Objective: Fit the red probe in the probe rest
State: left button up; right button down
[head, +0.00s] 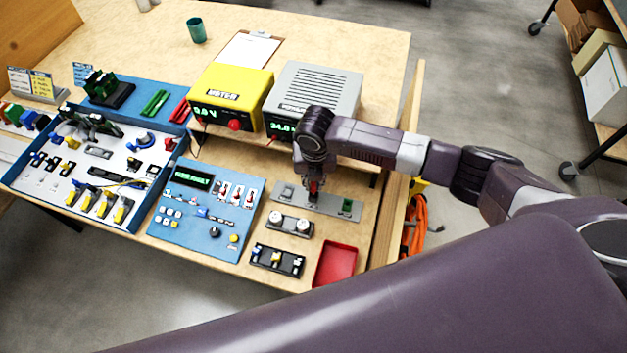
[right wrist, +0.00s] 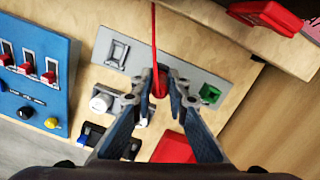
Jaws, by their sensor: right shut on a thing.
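My right gripper (head: 313,178) is shut on the red probe (head: 313,188), over the middle of a grey plate (head: 334,203) on the bench. In the right wrist view the fingertips (right wrist: 160,84) close around the red probe (right wrist: 159,90), and a red cable runs up from it. The grey plate (right wrist: 187,65) lies under the fingers, with a raised rectangular frame at its left and a green block (right wrist: 210,93) at its right. The fingers hide the plate's middle; I cannot tell whether the probe touches it. I cannot tell which part is the probe rest. My left gripper is not in view.
A yellow meter (head: 232,95) and a grey supply unit (head: 315,85) stand behind the plate. A blue panel (head: 190,235) lies to the left. A module with white knobs (head: 289,224), a black module (head: 277,260) and a red tray (head: 336,264) lie in front.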

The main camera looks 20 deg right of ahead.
jog(key=shift+f+b, duration=0.35)
jog(key=shift+f, duration=0.35)
jog(key=shift+f, duration=0.55)
dwell(0.3)
jog(key=c, duration=1.8)
grip_release()
jog(key=shift+o, duration=0.4)
jog(key=shift+o, duration=1.1)
jog(key=shift+r, duration=0.15)
